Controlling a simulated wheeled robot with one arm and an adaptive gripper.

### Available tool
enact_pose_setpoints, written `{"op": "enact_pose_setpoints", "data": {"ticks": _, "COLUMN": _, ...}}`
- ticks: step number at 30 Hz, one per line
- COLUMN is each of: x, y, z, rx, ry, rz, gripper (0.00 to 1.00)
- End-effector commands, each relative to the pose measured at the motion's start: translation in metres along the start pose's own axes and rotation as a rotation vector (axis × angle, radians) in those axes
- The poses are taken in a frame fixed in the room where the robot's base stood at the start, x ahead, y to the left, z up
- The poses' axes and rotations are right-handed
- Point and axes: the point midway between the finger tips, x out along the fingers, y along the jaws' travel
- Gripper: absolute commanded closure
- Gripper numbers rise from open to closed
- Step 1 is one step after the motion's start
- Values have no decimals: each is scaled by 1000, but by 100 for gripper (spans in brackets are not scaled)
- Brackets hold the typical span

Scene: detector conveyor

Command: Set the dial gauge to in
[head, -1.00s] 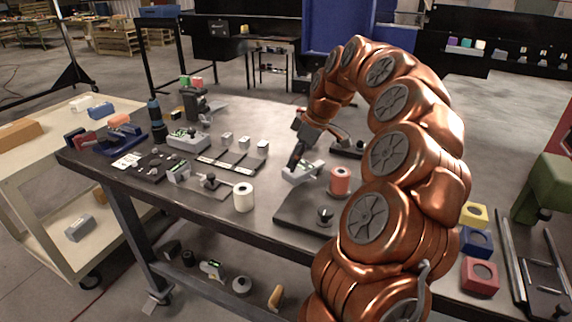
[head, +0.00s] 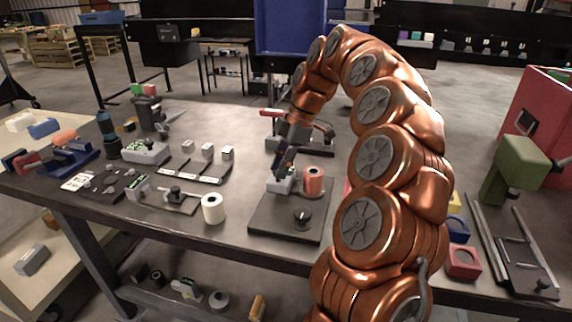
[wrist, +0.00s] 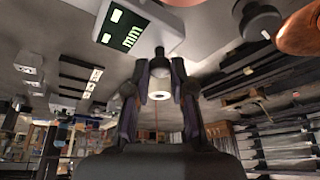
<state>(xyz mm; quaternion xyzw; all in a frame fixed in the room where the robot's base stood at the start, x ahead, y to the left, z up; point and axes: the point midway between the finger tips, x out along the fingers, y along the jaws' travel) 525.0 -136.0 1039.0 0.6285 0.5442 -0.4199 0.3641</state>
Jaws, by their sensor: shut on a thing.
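The dial gauge (head: 278,186) is a small light-grey box at the left rear of a dark base plate (head: 275,228). In the wrist view its face (wrist: 115,27) carries a lit green display reading "mm". My gripper (head: 285,168) comes down onto it from above. In the wrist view my gripper (wrist: 160,78) is shut on the gauge's dark round stem, which ends in a pale ring. The fingers partly cover the gauge in the head view. I cannot tell whether the gauge touches the plate.
A red-orange roll (head: 314,181) and a black knob (head: 302,217) stand close beside the gauge. A white roll (head: 213,208) is to the left. A grey box with a green display (head: 146,152) and several small blocks stand farther left. A green tool (head: 512,165) is at right.

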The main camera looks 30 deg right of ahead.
Motion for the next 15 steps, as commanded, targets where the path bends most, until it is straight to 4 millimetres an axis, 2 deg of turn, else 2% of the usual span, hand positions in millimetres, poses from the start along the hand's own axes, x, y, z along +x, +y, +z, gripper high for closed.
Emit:
{"op": "enact_pose_setpoints", "data": {"ticks": 8, "x": -1, "y": 0, "z": 1, "rx": 0, "ry": 0, "rz": 1, "gripper": 100}}
{"op": "enact_pose_setpoints", "data": {"ticks": 9, "x": -1, "y": 0, "z": 1, "rx": 1, "ry": 0, "rz": 1, "gripper": 76}}
{"op": "enact_pose_setpoints", "data": {"ticks": 15, "x": -1, "y": 0, "z": 1, "rx": 2, "ry": 0, "rz": 1, "gripper": 55}}
